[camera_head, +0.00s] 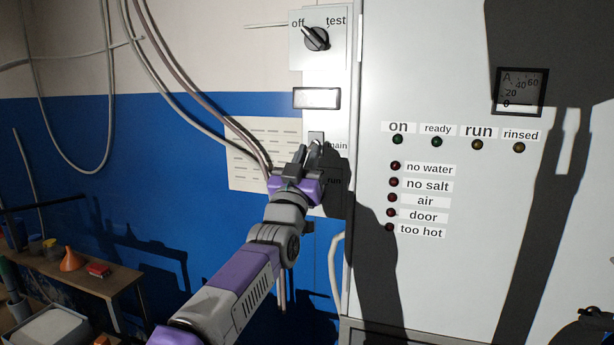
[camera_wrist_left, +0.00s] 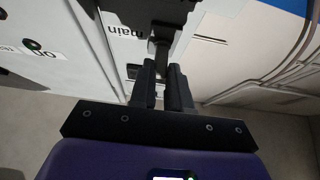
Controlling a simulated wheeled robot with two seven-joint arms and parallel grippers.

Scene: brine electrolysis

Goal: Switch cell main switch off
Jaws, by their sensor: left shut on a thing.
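The cell main switch (camera_head: 316,137) is on the narrow grey panel beside the cabinet, with a "main" label at its right. In the left wrist view its dark lever (camera_wrist_left: 161,48) sticks out from its housing beside the same label, upside down. My left gripper (camera_head: 312,156) is at the switch, its fingers partly covering it in the head view. In the left wrist view my left gripper (camera_wrist_left: 163,72) has its two dark fingers close together on the lever. The exact lever position is hard to tell.
Above is a rotary knob (camera_head: 316,38) labelled "off" and "test". The cabinet door (camera_head: 450,270) at right carries several lamps and a gauge (camera_head: 521,91). Cables (camera_head: 190,90) hang at left. A low bench (camera_head: 110,285) holds an orange funnel (camera_head: 72,260).

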